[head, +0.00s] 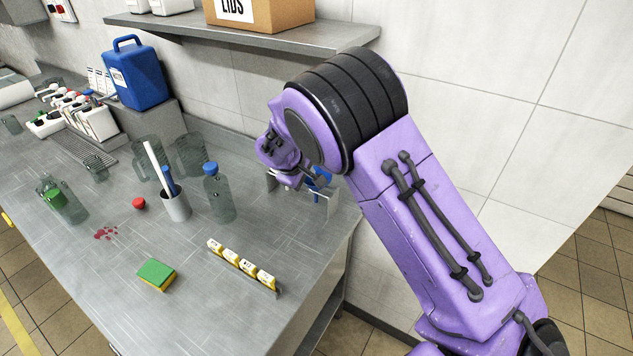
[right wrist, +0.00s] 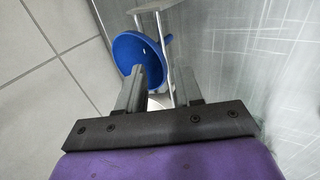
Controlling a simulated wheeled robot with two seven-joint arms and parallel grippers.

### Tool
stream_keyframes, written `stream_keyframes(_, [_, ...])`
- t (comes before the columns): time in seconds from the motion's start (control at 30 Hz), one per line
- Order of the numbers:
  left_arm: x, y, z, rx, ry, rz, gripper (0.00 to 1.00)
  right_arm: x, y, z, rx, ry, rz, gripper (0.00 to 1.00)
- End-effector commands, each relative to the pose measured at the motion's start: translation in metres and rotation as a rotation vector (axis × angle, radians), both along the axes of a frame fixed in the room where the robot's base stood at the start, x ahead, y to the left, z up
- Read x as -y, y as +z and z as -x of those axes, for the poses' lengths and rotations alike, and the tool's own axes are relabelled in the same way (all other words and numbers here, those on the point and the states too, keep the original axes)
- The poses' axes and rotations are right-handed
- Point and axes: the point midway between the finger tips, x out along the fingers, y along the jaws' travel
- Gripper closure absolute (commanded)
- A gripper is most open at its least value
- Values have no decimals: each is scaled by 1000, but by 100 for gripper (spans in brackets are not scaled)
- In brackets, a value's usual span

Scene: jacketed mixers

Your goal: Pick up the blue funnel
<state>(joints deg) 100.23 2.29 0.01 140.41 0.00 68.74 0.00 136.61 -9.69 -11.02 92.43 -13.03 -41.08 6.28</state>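The blue funnel (head: 321,177) is at the back right of the steel bench, at a small metal stand (head: 333,197). My gripper and arm hide part of it. In the right wrist view the funnel (right wrist: 128,50) shows its wide bowl just past my fingertips, with a metal bar of the stand (right wrist: 160,30) beside it. My right gripper (right wrist: 161,80) is open, its two fingers apart, with the left finger overlapping the bowl in the picture. I cannot tell whether they touch. In the head view the right gripper (head: 303,181) is beside the funnel. My left gripper is not in view.
A clear bottle with a blue cap (head: 219,197) and a cup with pens (head: 176,205) stand left of the stand. A yellow-white row of blocks (head: 242,263) and a sponge (head: 156,274) lie nearer. The tiled wall (head: 450,60) is close behind; a shelf (head: 250,37) hangs above.

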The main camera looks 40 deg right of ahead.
Motion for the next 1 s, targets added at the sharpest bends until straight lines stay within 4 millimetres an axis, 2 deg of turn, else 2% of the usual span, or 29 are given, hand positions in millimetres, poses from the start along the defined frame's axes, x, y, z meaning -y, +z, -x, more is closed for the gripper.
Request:
stream_keyframes(0.03, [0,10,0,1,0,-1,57,5,-4,-2,-5,-2,-2,65])
stream_keyframes(0.1, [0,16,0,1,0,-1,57,13,-14,-6,-4,-2,-1,65])
stream_keyframes(0.2, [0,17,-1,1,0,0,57,19,-29,-9,-2,0,-2,65])
stream_keyframes(0.47, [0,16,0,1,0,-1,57,21,-35,-10,1,-2,-1,65])
stream_keyframes(0.57, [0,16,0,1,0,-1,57,21,-35,-10,0,-1,-1,94])
stream_keyframes(0.6, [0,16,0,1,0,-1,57,21,-35,-10,0,-1,-1,100])
stream_keyframes(0.9, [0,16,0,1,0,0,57,21,-34,-10,1,0,-1,100])
stream_keyframes(1.0, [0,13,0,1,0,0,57,21,-27,-11,4,-1,-2,100])
